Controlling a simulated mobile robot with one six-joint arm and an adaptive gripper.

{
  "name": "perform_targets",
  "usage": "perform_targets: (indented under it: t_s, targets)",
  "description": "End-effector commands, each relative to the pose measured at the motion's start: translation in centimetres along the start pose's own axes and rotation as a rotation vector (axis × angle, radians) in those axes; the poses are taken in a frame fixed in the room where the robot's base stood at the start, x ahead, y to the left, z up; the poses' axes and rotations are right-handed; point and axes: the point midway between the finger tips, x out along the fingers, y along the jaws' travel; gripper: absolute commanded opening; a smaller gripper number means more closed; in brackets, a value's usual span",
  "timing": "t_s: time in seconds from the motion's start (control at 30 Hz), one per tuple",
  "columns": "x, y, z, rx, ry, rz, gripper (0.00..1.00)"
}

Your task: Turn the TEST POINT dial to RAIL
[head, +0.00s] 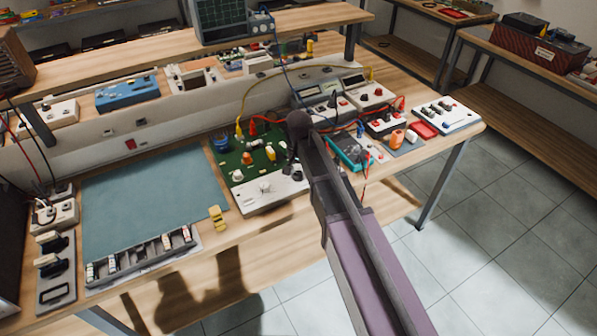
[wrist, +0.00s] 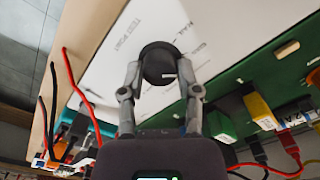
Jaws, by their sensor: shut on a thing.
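The TEST POINT dial (wrist: 157,64) is a round black knob on a white panel (wrist: 100,60), seen close up in the wrist view. My gripper (wrist: 157,75) is shut on the dial, one finger on each side. A short white mark shows on the dial's lower edge. The words TEST POINT are printed beside the dial, and small lettering to its right is too blurred to read surely. In the head view the white panel (head: 250,198) lies at the front of a green circuit board (head: 232,160). My gripper (head: 294,152) is at its right end and hides the dial there.
A yellow block (wrist: 258,108) and red leads (wrist: 285,138) stand on the board close to my gripper. A teal meter (head: 346,150) lies right of the board. A blue-green mat (head: 150,195) lies to the left. A yellow clip (head: 217,217) is near the panel.

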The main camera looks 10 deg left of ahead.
Motion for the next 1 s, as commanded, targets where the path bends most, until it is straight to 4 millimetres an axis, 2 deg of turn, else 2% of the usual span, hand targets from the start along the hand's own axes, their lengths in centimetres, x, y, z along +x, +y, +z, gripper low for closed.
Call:
perform_targets:
  t_s: [0.7,1.0]
  targets:
    - [0.04,-0.07,0.12,-0.677,-0.001,0.001,0.00]
    - [0.04,-0.09,0.16,-0.900,-0.002,0.001,0.00]
